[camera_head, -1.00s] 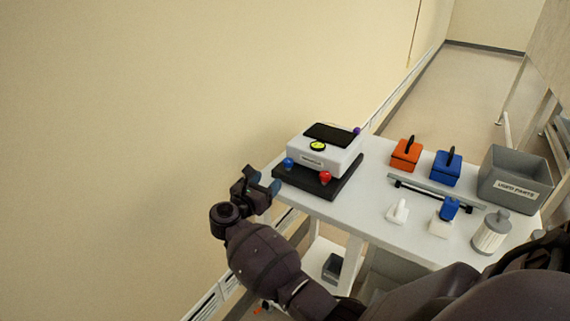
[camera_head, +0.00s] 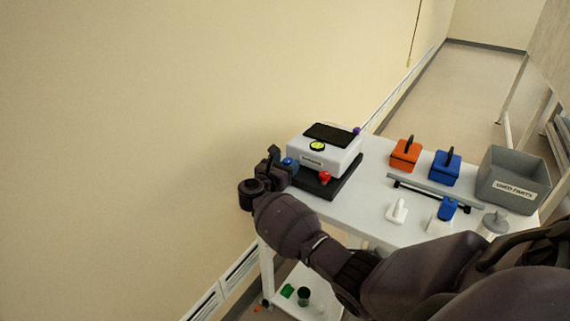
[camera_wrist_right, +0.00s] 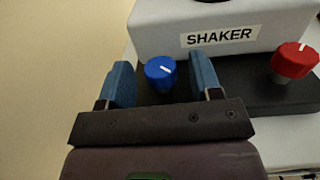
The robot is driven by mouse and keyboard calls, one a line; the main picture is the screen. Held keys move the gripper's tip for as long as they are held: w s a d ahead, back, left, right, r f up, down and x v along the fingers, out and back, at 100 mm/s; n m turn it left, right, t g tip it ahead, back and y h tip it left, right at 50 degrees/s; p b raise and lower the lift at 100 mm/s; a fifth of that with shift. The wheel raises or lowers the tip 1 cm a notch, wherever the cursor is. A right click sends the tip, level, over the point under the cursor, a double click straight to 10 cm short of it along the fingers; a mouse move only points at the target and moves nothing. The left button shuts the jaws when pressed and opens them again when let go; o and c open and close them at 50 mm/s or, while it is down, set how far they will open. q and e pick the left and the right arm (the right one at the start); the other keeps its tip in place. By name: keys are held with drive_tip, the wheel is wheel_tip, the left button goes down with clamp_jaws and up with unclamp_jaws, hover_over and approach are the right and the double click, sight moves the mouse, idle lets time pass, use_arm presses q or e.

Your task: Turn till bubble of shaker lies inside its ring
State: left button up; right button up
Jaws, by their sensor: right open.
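The shaker (camera_head: 322,160) is a white box with a dark top pad on a black base (camera_head: 333,187), at the near left end of the white table. Its round yellow-green bubble level (camera_head: 317,145) shows on top; the bubble is too small to place against its ring. A blue knob (camera_wrist_right: 160,72) and a red knob (camera_wrist_right: 295,61) sit at its front corners; the red knob also shows in the head view (camera_head: 325,177). My right gripper (camera_wrist_right: 163,80) is open, its blue fingers either side of the blue knob with gaps showing. My left gripper is not in view.
Orange (camera_head: 405,155) and blue (camera_head: 445,168) handled boxes, a grey bin (camera_head: 513,180), a grey bar and small white and blue parts stand further right on the table. A wall runs close on the left.

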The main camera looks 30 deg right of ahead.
drive_tip(key=c, duration=0.9)
drive_tip(key=shift+c, duration=0.2)
drive_tip(key=shift+f, duration=0.1)
drive_tip(key=shift+s+f+n+t+y+b, duration=0.1)
drive_tip(key=shift+n+t+y+b, duration=0.35)
drive_tip(key=shift+t, duration=0.25)
drive_tip(key=shift+s+n+t+y, duration=0.1)
drive_tip(key=shift+n+t+y, duration=0.25)
drive_tip(key=shift+n+t, duration=0.3)
drive_tip(key=shift+d+r+n+t+y, duration=0.15)
drive_tip(key=shift+r+n+t+y, duration=0.1)
drive_tip(key=shift+n+t+y, duration=0.4)
drive_tip(key=shift+s+d+r+n+t+y+p, duration=0.1)
drive_tip(key=shift+s+n+t+y+p, duration=0.05)
drive_tip(key=shift+n+t+y+p, duration=0.75)
drive_tip(key=shift+d+n+t+y+p, duration=0.15)
drive_tip(key=shift+n+t+y+p, duration=1.1)
drive_tip(key=shift+y, duration=0.5)
